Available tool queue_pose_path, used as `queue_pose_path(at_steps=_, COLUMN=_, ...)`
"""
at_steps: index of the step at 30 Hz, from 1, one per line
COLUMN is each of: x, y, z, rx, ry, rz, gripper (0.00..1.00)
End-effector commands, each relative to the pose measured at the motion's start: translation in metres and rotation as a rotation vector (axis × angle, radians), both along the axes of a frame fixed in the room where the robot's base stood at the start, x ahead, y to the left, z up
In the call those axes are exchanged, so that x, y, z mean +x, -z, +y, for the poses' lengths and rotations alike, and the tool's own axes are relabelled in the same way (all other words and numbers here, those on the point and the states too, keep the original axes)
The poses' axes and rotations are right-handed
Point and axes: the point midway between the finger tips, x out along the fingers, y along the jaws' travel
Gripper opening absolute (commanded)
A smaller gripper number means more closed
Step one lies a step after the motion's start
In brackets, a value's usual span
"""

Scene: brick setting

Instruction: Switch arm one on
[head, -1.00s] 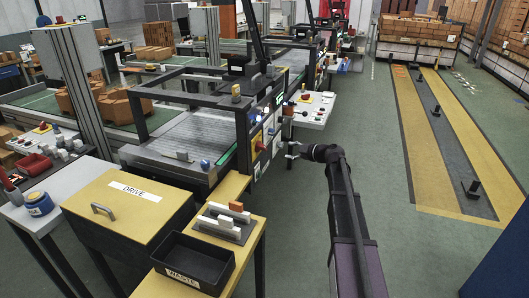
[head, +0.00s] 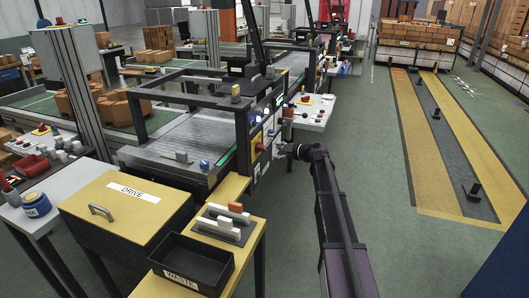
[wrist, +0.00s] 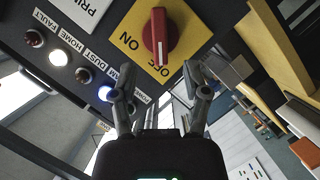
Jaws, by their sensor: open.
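A red rotary switch (wrist: 158,38) with a white line on its grip sits on a yellow plate (wrist: 188,22) in the wrist view. "ON" shows at the plate's left, and another label below the knob is partly hidden. My gripper (wrist: 162,92) is open and empty, its fingers spread below the knob and apart from it. In the head view my gripper (head: 280,149) is close to the right of the machine's front panel, where the red switch (head: 260,147) shows small on its yellow plate.
A lamp row lies left of the switch, with a lit white lamp (wrist: 58,57) and a lit blue lamp (wrist: 105,93). A white side table (head: 312,112) stands beyond my gripper. A black waste bin (head: 190,265) is nearer.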

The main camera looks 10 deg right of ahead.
Motion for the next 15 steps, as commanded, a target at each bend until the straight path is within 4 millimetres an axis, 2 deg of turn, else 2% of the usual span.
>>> queue_pose_path(at_steps=6, x=0.026, y=0.011, z=0.023, rx=0.0, ry=-0.002, rz=0.0, gripper=0.6)
queue_pose_path(at_steps=15, x=0.047, y=0.019, z=0.044, rx=0.0, ry=0.0, rz=0.0, gripper=0.6)
